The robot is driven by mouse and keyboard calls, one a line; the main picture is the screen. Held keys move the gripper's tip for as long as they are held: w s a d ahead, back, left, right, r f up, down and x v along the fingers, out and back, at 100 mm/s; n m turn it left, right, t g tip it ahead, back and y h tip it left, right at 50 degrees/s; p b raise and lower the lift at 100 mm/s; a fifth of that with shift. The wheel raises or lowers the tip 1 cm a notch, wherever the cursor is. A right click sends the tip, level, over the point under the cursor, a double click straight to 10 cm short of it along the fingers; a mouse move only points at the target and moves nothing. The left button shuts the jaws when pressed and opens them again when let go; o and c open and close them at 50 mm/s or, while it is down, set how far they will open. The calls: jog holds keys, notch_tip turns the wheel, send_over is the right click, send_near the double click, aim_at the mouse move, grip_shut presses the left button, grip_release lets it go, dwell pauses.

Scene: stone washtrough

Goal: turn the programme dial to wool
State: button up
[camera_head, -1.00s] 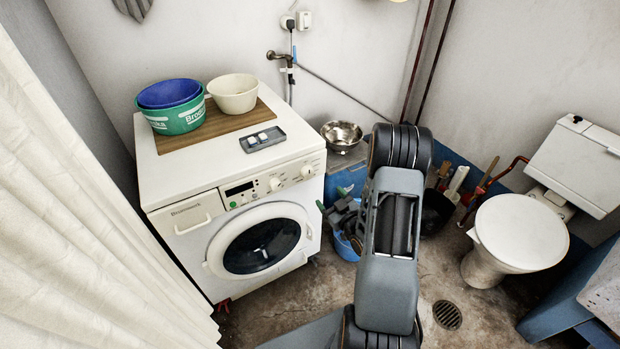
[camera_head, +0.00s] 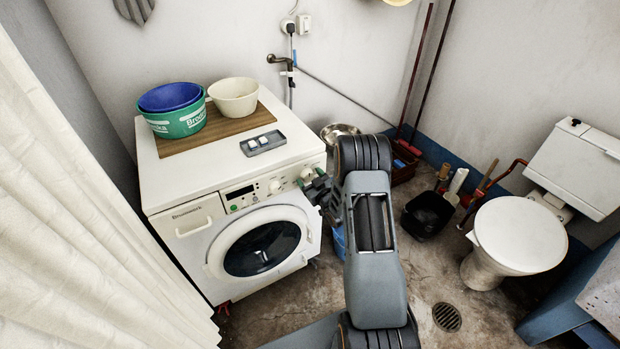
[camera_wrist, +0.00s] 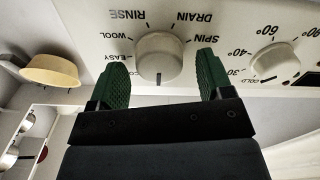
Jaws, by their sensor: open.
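The white washing machine (camera_head: 176,190) stands at the left with its door shut. Its programme dial (camera_wrist: 159,58) is a round cream knob, seen upside down in the wrist view. A dark mark on the dial points to the bottom of that picture, away from the labels. The WOOL label (camera_wrist: 114,36) is at the dial's upper left, between EASY and RINSE. My gripper (camera_wrist: 160,63) is open, its green-padded fingers on either side of the dial with gaps visible. In the head view, my gripper (camera_head: 319,186) is at the panel's right end, partly hiding the dial (camera_head: 307,173).
The temperature dial (camera_wrist: 274,60) is close beside my right-hand finger in the wrist view. On the machine top are a wooden board (camera_head: 226,127), bowls and a grey tray (camera_head: 278,143) with white tablets. A metal bowl (camera_head: 339,131) stands behind my arm.

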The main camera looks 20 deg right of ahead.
jog(key=shift+w, duration=0.2)
jog(key=shift+c, duration=0.4)
jog(key=c, duration=0.8)
jog(key=shift+c, duration=0.2)
